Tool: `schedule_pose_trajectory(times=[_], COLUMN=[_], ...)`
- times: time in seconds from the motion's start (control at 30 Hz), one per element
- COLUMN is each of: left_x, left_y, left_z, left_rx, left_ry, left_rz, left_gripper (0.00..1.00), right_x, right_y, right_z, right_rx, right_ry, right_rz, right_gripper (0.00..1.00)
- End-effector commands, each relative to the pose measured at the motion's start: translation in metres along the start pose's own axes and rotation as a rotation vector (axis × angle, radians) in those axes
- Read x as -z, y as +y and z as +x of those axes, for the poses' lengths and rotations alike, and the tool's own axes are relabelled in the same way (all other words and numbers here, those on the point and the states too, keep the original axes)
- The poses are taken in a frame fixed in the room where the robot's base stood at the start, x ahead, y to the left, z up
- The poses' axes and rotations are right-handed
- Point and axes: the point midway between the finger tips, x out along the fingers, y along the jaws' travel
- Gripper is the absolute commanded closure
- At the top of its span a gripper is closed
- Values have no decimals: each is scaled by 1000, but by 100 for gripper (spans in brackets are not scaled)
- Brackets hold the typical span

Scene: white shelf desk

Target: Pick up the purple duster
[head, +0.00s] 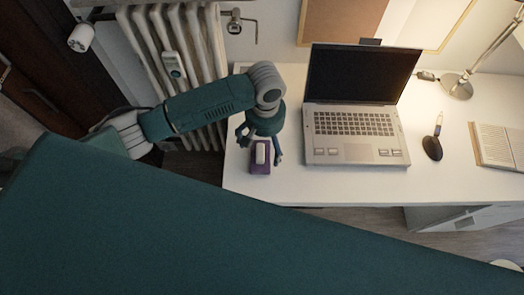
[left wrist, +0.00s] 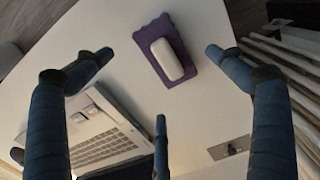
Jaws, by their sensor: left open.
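The purple duster (head: 260,160) lies on the white desk near its front left corner. It has a purple base and a pale, rounded block on top. In the left wrist view the duster (left wrist: 166,50) lies on the desk between and beyond the spread fingers. My left gripper (head: 261,145) is over the duster, fingers pointing down around it, open and empty. In the left wrist view the left gripper's fingers (left wrist: 158,80) stand well apart, and none visibly touches the duster. My right gripper is not in view.
An open laptop (head: 355,125) stands right of the duster. A dark mouse-like object (head: 432,148), a lamp (head: 458,85) and an open book (head: 496,146) are farther right. The desk's front edge is close to the duster.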

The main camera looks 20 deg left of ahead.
Motion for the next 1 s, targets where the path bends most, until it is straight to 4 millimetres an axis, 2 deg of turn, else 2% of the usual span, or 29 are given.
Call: schedule_pose_trajectory(times=[0.1,0.2,0.3,0.53,0.67,0.87,1.0], left_x=[1,1,1,1,2,2,2], left_y=[0,0,0,1,0,1,1], left_z=[14,20,29,64,72,73,72], left_rx=[0,0,1,0,-1,-2,-2], left_ry=[2,3,1,1,4,4,4], left_rz=[-2,-1,-1,0,0,1,1], left_gripper=[6,6,6,6,6,6,34], right_x=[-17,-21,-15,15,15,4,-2], right_y=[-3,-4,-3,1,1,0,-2], right_z=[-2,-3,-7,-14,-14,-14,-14], right_rx=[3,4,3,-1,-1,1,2], right_ry=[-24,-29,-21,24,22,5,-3], right_rz=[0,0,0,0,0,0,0], right_gripper=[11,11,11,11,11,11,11])
